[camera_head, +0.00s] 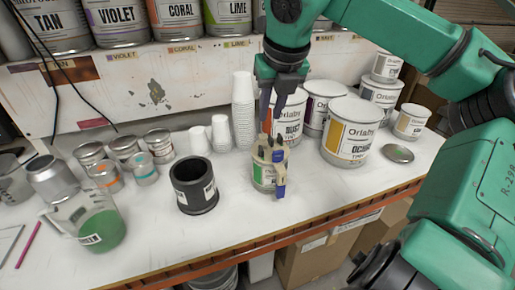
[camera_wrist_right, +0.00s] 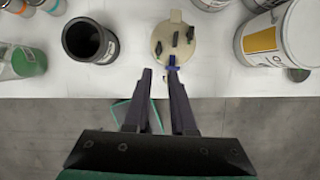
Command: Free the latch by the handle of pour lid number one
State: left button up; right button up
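A small can with a beige pour lid (camera_head: 268,156) stands near the front edge of the bench. The lid carries several black latch pieces and a blue handle (camera_head: 280,186) that hangs over the can's front side. In the right wrist view the round lid (camera_wrist_right: 166,33) is at the top centre, with the blue handle (camera_wrist_right: 173,63) pointing toward my gripper. My right gripper (camera_head: 272,128) points down over the lid. In the wrist view its fingers (camera_wrist_right: 159,73) are apart with nothing between them, the right tip close to the handle. I cannot tell whether it touches. My left gripper is not in view.
A black cup (camera_head: 194,187) stands left of the can. Stacked white cups (camera_head: 243,110) and large paint cans (camera_head: 350,132) stand behind and to the right. A jug of green liquid (camera_head: 98,226) and small tins (camera_head: 145,168) are at left. The front edge is close.

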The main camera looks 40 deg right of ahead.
aim_at(261, 147)
jog(key=p+x, duration=0.2)
jog(key=x, duration=1.2)
jog(key=shift+w+r+p, duration=0.1)
jog(key=shift+p, duration=0.25)
grip_shut()
